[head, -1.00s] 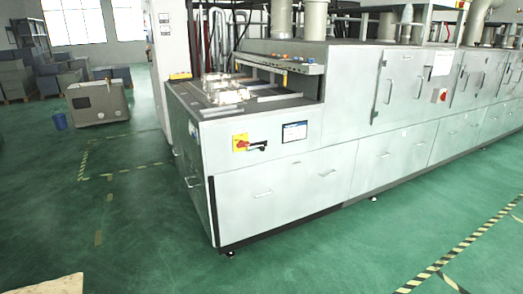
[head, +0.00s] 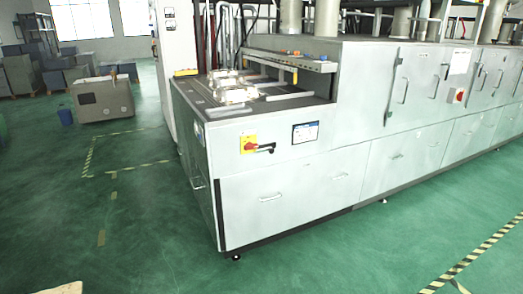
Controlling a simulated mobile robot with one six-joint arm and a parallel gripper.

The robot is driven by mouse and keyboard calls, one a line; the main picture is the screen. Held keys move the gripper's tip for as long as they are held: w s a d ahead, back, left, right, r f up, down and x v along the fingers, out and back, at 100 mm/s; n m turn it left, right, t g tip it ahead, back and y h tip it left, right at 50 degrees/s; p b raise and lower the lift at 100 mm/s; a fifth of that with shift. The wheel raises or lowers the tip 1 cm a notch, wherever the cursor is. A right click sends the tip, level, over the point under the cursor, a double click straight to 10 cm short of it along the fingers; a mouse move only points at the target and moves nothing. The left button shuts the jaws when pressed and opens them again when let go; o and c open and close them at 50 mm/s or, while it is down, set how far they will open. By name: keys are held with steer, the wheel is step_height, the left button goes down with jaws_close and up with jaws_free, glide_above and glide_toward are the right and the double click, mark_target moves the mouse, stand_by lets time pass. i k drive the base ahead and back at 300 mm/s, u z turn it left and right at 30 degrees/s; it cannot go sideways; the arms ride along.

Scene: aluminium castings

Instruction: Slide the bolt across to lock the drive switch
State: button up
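The drive switch (head: 248,144) is a red rotary knob on a yellow plate, on the front panel of the grey machine (head: 290,195) near its left end. A small dark bolt (head: 265,148) sticks out to the right of the knob, roughly level. Its exact position relative to the knob is too small to tell. My gripper is not in view.
Castings (head: 232,92) lie on the machine's open top. A second red switch (head: 459,96) is farther right. Green floor (head: 150,225) in front is clear.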

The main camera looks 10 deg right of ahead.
mark_target(270, 148)
steer(key=i, duration=0.65)
steer(key=u, duration=0.1)
steer(key=k, duration=0.2)
steer(key=u, duration=2.55)
